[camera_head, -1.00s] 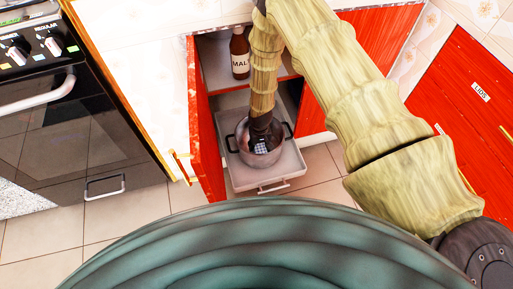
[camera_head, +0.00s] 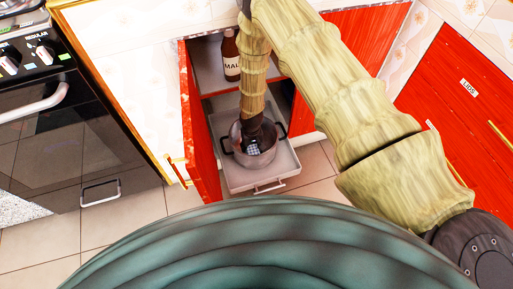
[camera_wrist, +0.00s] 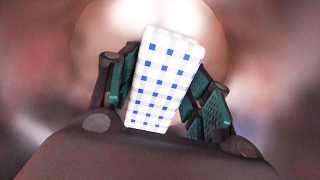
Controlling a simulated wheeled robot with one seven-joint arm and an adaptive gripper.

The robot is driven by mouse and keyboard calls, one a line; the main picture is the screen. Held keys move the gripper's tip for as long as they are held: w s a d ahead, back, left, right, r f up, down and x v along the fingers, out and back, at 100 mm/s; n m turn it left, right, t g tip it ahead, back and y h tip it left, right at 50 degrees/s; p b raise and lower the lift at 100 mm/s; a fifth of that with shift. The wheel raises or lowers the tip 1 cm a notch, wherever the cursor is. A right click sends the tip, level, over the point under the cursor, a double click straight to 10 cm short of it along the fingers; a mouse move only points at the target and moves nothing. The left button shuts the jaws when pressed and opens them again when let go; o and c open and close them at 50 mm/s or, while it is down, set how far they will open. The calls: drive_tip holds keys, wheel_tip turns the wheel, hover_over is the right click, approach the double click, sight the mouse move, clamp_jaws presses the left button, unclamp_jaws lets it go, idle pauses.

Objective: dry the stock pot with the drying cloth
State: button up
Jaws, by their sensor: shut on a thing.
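The stock pot (camera_head: 262,160) is a grey metal pot with dark side handles. It stands upright on a pulled-out grey tray (camera_head: 240,182) in the open cabinet. My gripper (camera_wrist: 165,85) reaches down inside the pot, shut on the drying cloth (camera_wrist: 162,80), a white block with blue squares. The cloth shows small inside the pot in the head view (camera_head: 253,148). In the wrist view the blurred, shiny pot interior fills the background. I cannot tell whether the cloth touches the pot's wall or floor.
A brown malt bottle (camera_head: 231,58) stands on the shelf above the tray. Open red cabinet doors flank the tray, one at left (camera_head: 200,130) and one at right (camera_head: 365,38). A black oven (camera_head: 65,130) is at the far left. The tiled floor (camera_head: 130,205) in front is bare.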

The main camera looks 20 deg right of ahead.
drive_tip(key=shift+a, duration=0.65)
drive_tip(key=shift+d+p, duration=0.5)
drive_tip(key=shift+d, duration=1.75)
drive_tip(key=shift+a, duration=2.25)
drive_tip(key=shift+d+p, duration=0.5)
drive_tip(key=shift+d, duration=1.75)
drive_tip(key=shift+a, duration=2.25)
drive_tip(key=shift+d+p, duration=0.45)
drive_tip(key=shift+d, duration=1.8)
drive_tip(key=shift+a, duration=2.2)
drive_tip(key=shift+d+p, duration=0.35)
drive_tip(key=shift+d, duration=1.85)
